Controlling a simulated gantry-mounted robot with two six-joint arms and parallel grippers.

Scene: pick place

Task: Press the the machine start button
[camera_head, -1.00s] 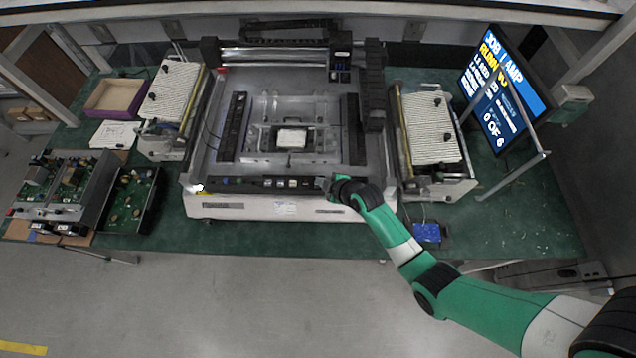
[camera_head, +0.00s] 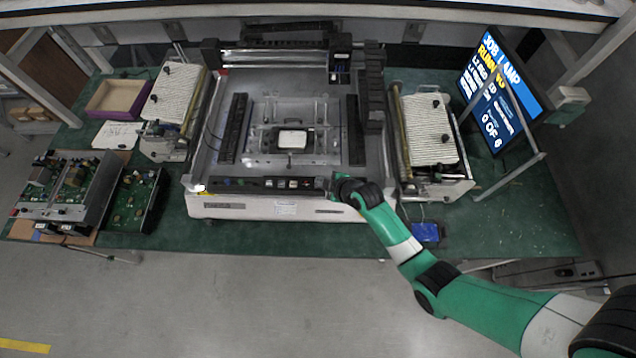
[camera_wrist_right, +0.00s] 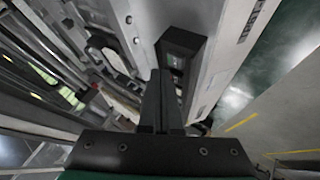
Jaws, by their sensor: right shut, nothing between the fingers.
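The machine (camera_head: 260,204) stands in the middle of the green table, with a dark control panel strip (camera_head: 240,184) along its front edge. Small coloured buttons (camera_head: 293,183) show on this strip; which one is the start button cannot be told. My right gripper (camera_head: 335,186) is at the right end of the strip, shut and empty. In the right wrist view the closed fingers (camera_wrist_right: 163,88) point toward a dark panel block (camera_wrist_right: 178,55) on the machine's pale front edge. Whether the fingertips touch it cannot be told. My left gripper is in neither current view.
A monitor (camera_head: 500,90) stands at the right of the table. White ribbed feeders (camera_head: 430,130) flank the machine. Open circuit boxes (camera_head: 65,190) and a purple-edged tray (camera_head: 117,97) lie at the left. A blue box (camera_head: 427,232) sits near my right arm.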

